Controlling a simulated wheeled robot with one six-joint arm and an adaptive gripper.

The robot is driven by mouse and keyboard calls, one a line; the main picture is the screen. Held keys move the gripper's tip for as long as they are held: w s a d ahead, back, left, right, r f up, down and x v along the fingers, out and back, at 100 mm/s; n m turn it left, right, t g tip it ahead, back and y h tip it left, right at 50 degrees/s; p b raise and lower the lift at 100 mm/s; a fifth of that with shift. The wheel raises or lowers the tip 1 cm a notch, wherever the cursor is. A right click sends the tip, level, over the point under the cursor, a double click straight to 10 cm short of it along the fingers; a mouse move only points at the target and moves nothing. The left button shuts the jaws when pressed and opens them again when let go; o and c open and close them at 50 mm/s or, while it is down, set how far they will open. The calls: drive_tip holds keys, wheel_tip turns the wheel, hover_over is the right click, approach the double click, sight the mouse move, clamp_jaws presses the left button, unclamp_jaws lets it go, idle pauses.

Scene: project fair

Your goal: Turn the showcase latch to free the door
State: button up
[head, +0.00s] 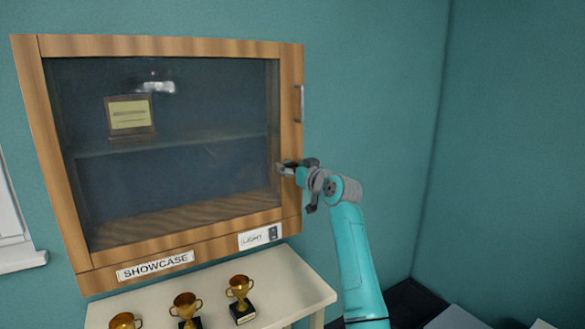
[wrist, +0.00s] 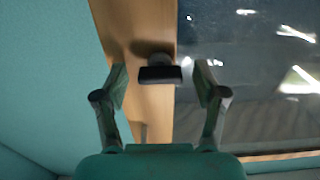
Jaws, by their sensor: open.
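The showcase (head: 150,48) is a wooden wall cabinet with a glass door, which looks shut. Its latch (wrist: 160,75) is a small dark knob with a flat bar, set on the wooden door frame in the wrist view. The bar lies about crosswise in that view. My gripper (head: 286,169) is at the right side of the door frame, below the door handle (head: 299,103). In the wrist view my gripper (wrist: 162,80) is open, with one finger on each side of the latch and a gap to both. In the head view my gripper hides the latch.
A light switch (head: 273,233) with a label sits on the lower frame beside the SHOWCASE sign (head: 155,266). A pale table (head: 290,280) below holds several gold trophies (head: 240,287). A plaque (head: 129,116) stands inside on a shelf. Bare wall lies to the right.

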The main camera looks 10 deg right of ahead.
drive_tip(key=c, duration=1.1)
drive_tip(key=shift+c, duration=0.2)
drive_tip(key=m, duration=0.4)
drive_tip(key=shift+m, duration=0.4)
drive_tip(key=m, duration=0.4)
drive_tip(key=shift+m, duration=0.3)
drive_tip(key=m, duration=0.4)
drive_tip(key=shift+m, duration=2.2)
